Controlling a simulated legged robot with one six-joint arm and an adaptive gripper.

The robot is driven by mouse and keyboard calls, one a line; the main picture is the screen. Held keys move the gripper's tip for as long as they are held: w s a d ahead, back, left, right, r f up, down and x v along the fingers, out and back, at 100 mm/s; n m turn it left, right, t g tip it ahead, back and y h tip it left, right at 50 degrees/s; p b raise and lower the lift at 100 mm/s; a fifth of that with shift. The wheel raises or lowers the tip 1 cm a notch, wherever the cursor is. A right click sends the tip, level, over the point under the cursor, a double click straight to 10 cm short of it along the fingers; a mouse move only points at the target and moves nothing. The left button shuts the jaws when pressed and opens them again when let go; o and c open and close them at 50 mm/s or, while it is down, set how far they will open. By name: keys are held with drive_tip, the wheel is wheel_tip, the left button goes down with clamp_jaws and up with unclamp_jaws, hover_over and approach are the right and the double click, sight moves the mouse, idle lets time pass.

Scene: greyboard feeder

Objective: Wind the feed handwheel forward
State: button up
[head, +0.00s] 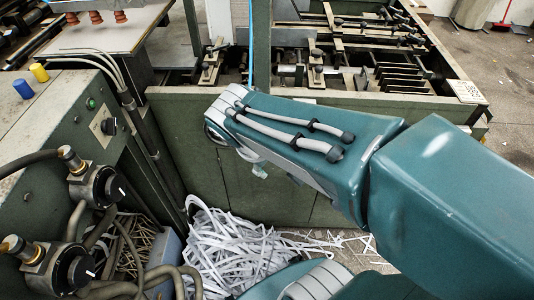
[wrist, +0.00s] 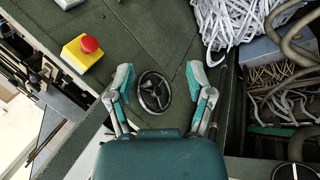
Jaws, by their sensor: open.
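The feed handwheel (wrist: 153,92) is a small black spoked wheel on a dark green panel in the wrist view. My gripper (wrist: 160,77) is open, with one grey-and-teal finger to the left of the wheel and one to the right. The wheel shows between the fingers in the picture, and I see no contact; the gap in depth is hard to judge. In the head view my arm reaches left to the green machine panel (head: 340,101). The arm hides most of the gripper there, and I cannot make out the handwheel clearly.
A red stop button on a yellow box (wrist: 83,50) sits left of the wheel in the wrist view. Shredded paper (head: 235,250) lies on the floor below. A green cabinet (head: 60,135) with knobs and hoses stands at the left.

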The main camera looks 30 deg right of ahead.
drive_tip(key=c, duration=0.4)
drive_tip(key=shift+w+r+m, duration=0.15)
drive_tip(key=shift+w+m, duration=0.15)
drive_tip(key=shift+w, duration=0.1)
drive_tip(key=c, duration=0.5)
drive_tip(key=w, duration=0.1)
drive_tip(key=w+m, duration=0.1)
drive_tip(key=w, duration=0.1)
drive_tip(key=w+m, duration=0.1)
drive_tip(key=w, duration=0.1)
drive_tip(key=shift+w+a+r, duration=0.15)
drive_tip(key=shift+w+r, duration=0.1)
drive_tip(key=shift+r, duration=0.15)
clamp_jaws()
drive_tip(key=w+f+m+y, duration=0.1)
drive_tip(key=w+m, duration=0.7)
drive_tip(key=w, duration=0.8)
drive_tip(key=x, duration=0.9)
drive_tip(key=s+x, duration=0.1)
drive_tip(key=x, duration=0.4)
drive_tip(key=shift+f, duration=0.2)
